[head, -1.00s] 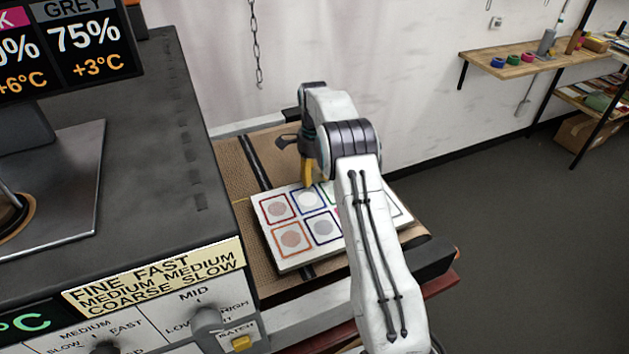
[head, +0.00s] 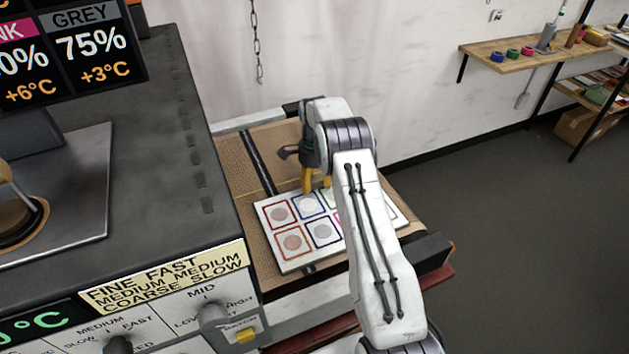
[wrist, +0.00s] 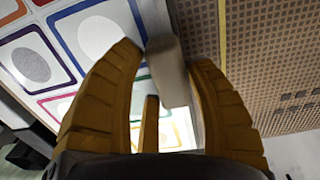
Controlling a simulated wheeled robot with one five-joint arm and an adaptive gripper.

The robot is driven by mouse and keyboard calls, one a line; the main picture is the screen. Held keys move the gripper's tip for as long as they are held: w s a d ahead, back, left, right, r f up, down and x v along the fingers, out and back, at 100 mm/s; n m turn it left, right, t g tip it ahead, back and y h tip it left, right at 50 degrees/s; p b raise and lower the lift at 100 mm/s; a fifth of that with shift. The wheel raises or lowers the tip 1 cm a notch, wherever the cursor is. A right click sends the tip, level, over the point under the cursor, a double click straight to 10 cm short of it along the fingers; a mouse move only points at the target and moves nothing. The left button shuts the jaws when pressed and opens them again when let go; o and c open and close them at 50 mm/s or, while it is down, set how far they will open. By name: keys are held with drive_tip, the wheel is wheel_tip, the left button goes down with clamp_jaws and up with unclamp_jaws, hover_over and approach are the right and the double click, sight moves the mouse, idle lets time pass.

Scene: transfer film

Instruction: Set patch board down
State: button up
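The patch board (head: 296,253) is a white panel with coloured square outlines around pale discs. It lies flat on the brown mesh belt (head: 239,172), partly hidden behind my arm. In the wrist view the board (wrist: 82,73) fills the left side. My gripper (head: 317,188) is at the board's far edge, fingers pointing down. In the wrist view its yellow fingers (wrist: 168,62) stand apart on either side of a pale grey grip block (wrist: 168,75) at the board's edge. Thin gaps seem to show beside the block; firm contact is not clear.
A dark machine with a control panel (head: 190,300) stands close on the left, with a display (head: 75,45) above it. A chain (head: 256,45) hangs near the wall. A wooden shelf (head: 535,60) with tape rolls is at the back right. The floor on the right is clear.

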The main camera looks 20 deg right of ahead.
drive_tip(key=o, duration=0.3)
drive_tip(key=shift+r, duration=0.1)
drive_tip(key=s+a+r+n+t+b, duration=0.1)
drive_tip(key=s+a+r+n, duration=0.1)
drive_tip(key=r, duration=0.9)
drive_tip(key=s+a+r+n+b, duration=0.2)
drive_tip(key=s+r, duration=0.1)
drive_tip(key=r, duration=0.7)
drive_tip(key=s+a+r+n+t, duration=0.1)
drive_tip(key=s+a+r+n, duration=0.15)
drive_tip(key=s, duration=0.25)
drive_tip(key=s+a+r+n+t, duration=0.1)
drive_tip(key=s+a+r+n, duration=0.15)
drive_tip(key=s+r, duration=0.2)
drive_tip(key=s+a+f+n+t, duration=0.1)
drive_tip(key=s+f+n, duration=0.2)
drive_tip(key=s, duration=0.8)
drive_tip(key=s+a+f+n, duration=0.2)
drive_tip(key=s+n, duration=0.4)
drive_tip(key=s, duration=0.5)
drive_tip(key=shift+s+a+f+t, duration=0.15)
drive_tip(key=shift+s+f+t, duration=0.25)
drive_tip(key=shift+f, duration=0.25)
